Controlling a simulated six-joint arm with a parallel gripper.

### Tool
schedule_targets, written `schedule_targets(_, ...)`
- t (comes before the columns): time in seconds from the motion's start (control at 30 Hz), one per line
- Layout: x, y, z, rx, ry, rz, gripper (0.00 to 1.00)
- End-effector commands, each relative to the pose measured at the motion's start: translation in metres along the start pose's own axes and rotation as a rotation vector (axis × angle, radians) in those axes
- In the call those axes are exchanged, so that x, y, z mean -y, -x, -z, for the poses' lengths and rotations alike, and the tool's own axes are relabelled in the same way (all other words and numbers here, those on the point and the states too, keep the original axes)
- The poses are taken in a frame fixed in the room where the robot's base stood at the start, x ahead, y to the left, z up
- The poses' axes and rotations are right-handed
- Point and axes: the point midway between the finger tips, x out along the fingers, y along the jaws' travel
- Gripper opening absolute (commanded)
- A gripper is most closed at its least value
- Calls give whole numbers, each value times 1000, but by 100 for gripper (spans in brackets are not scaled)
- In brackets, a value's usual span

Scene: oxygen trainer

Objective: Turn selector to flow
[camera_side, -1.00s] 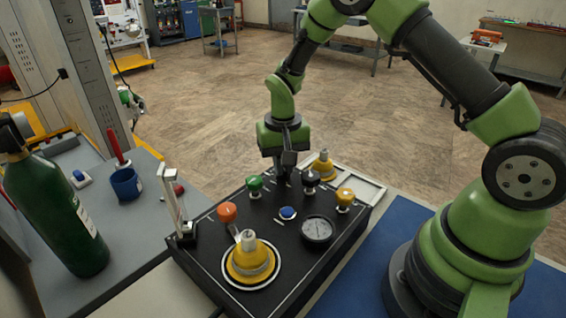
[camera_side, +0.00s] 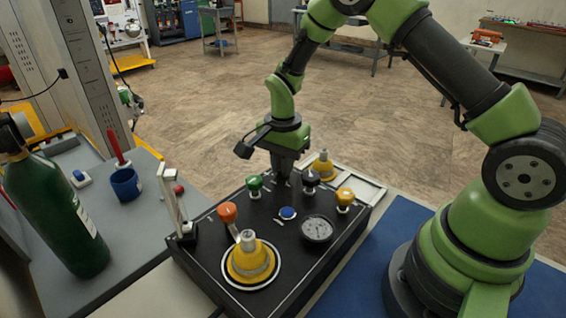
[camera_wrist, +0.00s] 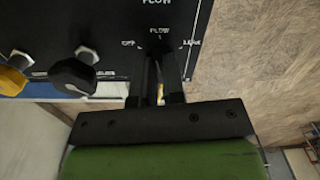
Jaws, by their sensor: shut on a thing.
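The selector sits at the far edge of the black control panel (camera_side: 205,250), under my gripper (camera_side: 284,180). The fingers hide most of it in both views. In the wrist view my gripper (camera_wrist: 160,75) points down at the panel, its two fingers shut on the selector between the printed marks. The OFF label (camera_wrist: 128,43) is to the left of the fingers, the FLOW label (camera_wrist: 160,31) straight ahead of the fingertips, and another label (camera_wrist: 192,43), which looks like LEAK, to the right. The exact direction of the selector's pointer is hidden.
A green knob (camera_side: 254,184) stands left of my gripper and a black knob (camera_side: 311,177) close on its right. The panel also carries a yellow knob (camera_side: 345,195), an orange knob (camera_side: 227,211), a blue button (camera_side: 288,213) and a gauge (camera_side: 317,229). A green cylinder (camera_side: 55,215) stands left.

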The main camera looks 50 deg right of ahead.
Motion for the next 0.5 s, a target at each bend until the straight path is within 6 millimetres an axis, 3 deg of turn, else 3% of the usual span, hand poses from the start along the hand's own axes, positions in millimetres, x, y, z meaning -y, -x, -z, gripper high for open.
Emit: schedule_targets(0.5,0,1,0,1,-182,1,0)
